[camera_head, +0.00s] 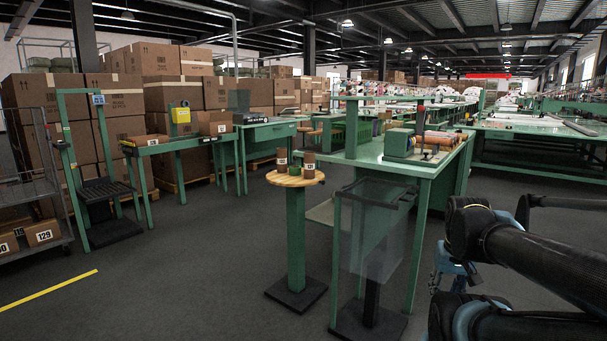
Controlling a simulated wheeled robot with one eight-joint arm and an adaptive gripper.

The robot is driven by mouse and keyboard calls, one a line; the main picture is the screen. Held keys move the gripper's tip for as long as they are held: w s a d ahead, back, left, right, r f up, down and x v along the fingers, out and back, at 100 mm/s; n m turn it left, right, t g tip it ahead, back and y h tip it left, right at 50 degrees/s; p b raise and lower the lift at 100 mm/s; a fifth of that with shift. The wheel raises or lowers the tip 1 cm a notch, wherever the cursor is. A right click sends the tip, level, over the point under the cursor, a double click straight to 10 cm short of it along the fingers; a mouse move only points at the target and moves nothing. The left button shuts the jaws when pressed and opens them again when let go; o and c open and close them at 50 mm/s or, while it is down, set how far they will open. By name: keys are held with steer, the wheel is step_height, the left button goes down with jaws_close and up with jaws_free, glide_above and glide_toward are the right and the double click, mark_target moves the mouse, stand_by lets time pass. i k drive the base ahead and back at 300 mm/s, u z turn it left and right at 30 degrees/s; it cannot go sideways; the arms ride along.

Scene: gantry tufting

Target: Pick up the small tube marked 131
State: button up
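Two small brown tubes stand upright on a round wooden-topped stand near the middle of the view. The right tube (309,164) has a white label that seems to read 131, though the print is tiny. The left tube (282,160) also has a white label, too small to read surely. A low green item (295,170) sits between them. My gripper (436,284) seems to be the small part hanging below my arm at the lower right, far from the stand. Its fingers are too small and partly hidden to tell their state.
The round stand (296,181) has a green post and dark base. Right of it are a clear bin (372,228) and a green workbench (428,168) with rolls. A shelf cart (28,185) with numbered boxes stands left. Grey floor (190,270) is clear in front.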

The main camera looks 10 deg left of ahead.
mark_target(309, 157)
steer(key=z, duration=0.05)
steer(key=k, duration=0.85)
steer(key=u, duration=0.45)
steer(key=i, duration=0.7)
steer(key=u, duration=0.85)
steer(key=i, duration=1.15)
steer(key=z, duration=0.45)
steer(key=i, duration=0.85)
steer(key=z, duration=0.35)
